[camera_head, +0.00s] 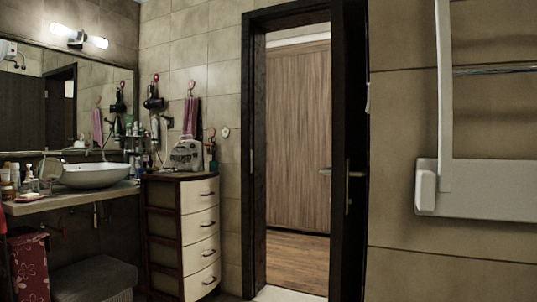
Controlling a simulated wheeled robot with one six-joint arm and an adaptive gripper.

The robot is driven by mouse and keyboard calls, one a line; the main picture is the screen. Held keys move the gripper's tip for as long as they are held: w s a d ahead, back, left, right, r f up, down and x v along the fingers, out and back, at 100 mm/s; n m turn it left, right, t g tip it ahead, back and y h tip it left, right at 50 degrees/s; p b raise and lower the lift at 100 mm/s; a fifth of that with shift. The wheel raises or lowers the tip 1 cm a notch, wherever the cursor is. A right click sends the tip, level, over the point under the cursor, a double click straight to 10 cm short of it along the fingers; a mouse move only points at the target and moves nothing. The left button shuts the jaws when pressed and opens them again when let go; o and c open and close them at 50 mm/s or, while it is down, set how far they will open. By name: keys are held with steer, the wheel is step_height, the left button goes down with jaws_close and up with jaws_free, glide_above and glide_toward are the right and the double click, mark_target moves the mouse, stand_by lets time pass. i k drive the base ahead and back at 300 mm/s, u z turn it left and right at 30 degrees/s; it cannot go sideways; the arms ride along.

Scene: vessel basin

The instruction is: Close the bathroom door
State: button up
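The bathroom door (352,234) is a dark panel seen almost edge-on at the right side of the doorway, standing open. Its metal lever handle (356,174) sits at about mid height, and part of a handle also shows on its left side. The dark door frame (254,160) surrounds the opening on the left and top. Most of the door's face is hidden by the steep viewing angle. My gripper is not in view.
Through the open doorway are a wooden panelled front (298,140) and a wood floor (297,258). A drawer cabinet (182,236) stands left of the frame, beside a counter with a white basin (92,175). A white wall fixture (478,190) is at the right.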

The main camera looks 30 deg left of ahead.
mark_target(348, 170)
steer(key=u, duration=0.65)
steer(key=k, duration=0.4)
steer(key=u, duration=2)
steer(key=i, duration=1.25)
steer(key=z, duration=0.5)
steer(key=i, duration=0.8)
steer(key=z, duration=0.8)
